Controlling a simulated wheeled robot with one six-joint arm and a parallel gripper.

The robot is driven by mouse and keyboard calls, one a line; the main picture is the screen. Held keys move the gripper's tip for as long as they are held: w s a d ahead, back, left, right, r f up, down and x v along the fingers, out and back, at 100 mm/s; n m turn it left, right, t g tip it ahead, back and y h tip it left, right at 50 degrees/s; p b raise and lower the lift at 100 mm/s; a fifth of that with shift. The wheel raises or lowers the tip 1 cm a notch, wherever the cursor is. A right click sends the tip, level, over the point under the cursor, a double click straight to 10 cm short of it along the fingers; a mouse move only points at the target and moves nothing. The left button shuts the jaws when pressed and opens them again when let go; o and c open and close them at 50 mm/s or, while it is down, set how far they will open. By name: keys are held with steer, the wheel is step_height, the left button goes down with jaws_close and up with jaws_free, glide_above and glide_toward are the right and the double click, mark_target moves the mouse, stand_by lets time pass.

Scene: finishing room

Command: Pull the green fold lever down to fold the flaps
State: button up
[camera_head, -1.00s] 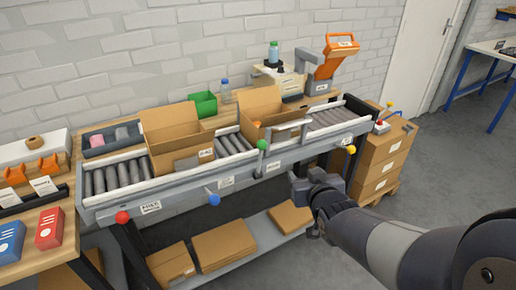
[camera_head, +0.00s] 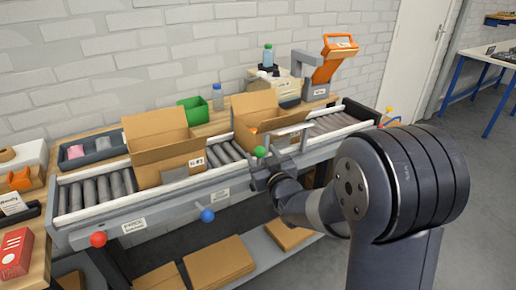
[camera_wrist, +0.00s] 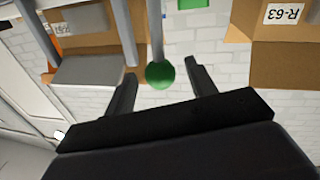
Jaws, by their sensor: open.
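The green fold lever shows its round green knob (camera_head: 260,152) at the front edge of the roller conveyor, in front of the right-hand open box. In the wrist view the green knob (camera_wrist: 160,75) hangs on a grey rod, between my two fingers. My gripper (camera_wrist: 162,82) is open, with a finger on each side of the knob and a visible gap to both. In the head view my gripper (camera_head: 262,174) is at the knob, partly hidden by my own wrist. The right-hand box (camera_head: 243,136) stands on the rollers with flaps up, beside a grey metal bar.
A blue knob (camera_head: 207,216) and a red knob (camera_head: 98,239) stick out from the conveyor's front to the left. Another open box (camera_head: 150,172) stands on the rollers (camera_head: 95,191). Flat cartons (camera_head: 218,262) lie on the shelf below.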

steer(key=shift+x, duration=1.75)
steer(key=shift+c, duration=0.2)
jaws_close()
